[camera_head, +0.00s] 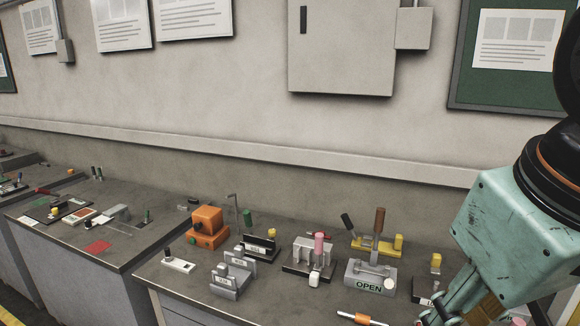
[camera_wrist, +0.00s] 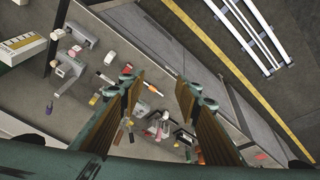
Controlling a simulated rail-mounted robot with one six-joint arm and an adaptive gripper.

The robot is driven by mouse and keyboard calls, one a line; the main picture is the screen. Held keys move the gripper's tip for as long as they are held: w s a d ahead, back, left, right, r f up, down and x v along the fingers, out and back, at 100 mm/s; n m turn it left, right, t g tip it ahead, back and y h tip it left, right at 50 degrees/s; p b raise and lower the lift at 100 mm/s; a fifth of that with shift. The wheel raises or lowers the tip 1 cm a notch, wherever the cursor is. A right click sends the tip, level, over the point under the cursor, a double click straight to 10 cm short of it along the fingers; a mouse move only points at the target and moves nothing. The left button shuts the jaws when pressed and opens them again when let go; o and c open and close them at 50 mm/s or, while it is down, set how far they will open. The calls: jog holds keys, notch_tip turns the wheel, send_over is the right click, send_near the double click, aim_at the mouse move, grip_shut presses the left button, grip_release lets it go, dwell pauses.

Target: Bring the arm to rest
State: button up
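My arm is at the right edge of the head view. Its teal wrist housing hangs over the right end of the near bench (camera_head: 172,288), and my gripper (camera_head: 436,312) is partly cut off at the bottom edge. In the wrist view my gripper (camera_wrist: 160,82) has its two brown-lined fingers spread apart, with a clear gap between them. Nothing is held in that gap. The bench tops with their small fixtures lie well below the fingers in the wrist view.
Near my gripper are a grey block marked OPEN (camera_head: 370,281), a yellow toggle clamp (camera_head: 378,243) and an orange-banded rod (camera_head: 362,318). An orange block (camera_head: 207,221) stands further left. Behind is a wall with a grey cabinet (camera_head: 343,50). The wrist view shows floor with a yellow line (camera_wrist: 238,75).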

jog(key=shift+s+a+f+m, duration=0.1)
jog(key=shift+s+a+m, duration=0.1)
jog(key=shift+s+m, duration=0.55)
jog(key=shift+s+a+m, duration=0.15)
jog(key=shift+s+m, duration=0.2)
jog(key=shift+s, duration=0.8)
